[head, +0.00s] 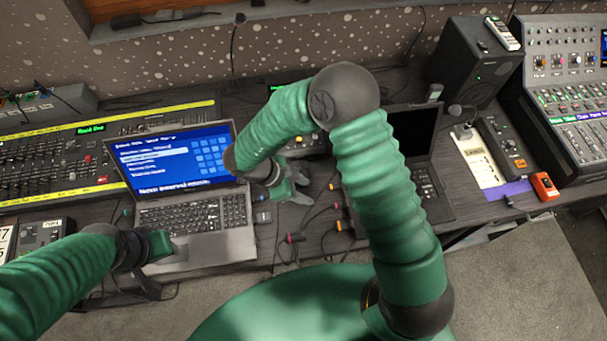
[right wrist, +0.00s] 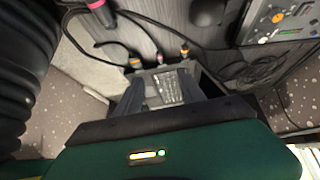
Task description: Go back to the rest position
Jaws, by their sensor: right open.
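My right gripper (head: 291,190) is in the middle of the head view, beside the right edge of the open laptop (head: 200,215) with a blue screen. It is open, with nothing seen held. In the right wrist view its two fingers (right wrist: 170,90) stand apart, with a small grey box (right wrist: 172,88) showing between them; I cannot tell its distance. My left gripper (head: 147,280) is low at the left, by the laptop's front left corner. Its fingers are dark and partly hidden, so its opening is unclear. The yellow-edged fader console (head: 60,160) stands behind it at the left.
A second dark laptop (head: 432,190) is behind my right arm. Cables with coloured plugs (head: 293,238) lie near my right gripper. A speaker (head: 475,60), a mixing console (head: 570,90) and a small orange device (head: 545,186) are at the right. Carpet (head: 520,270) is open at the front right.

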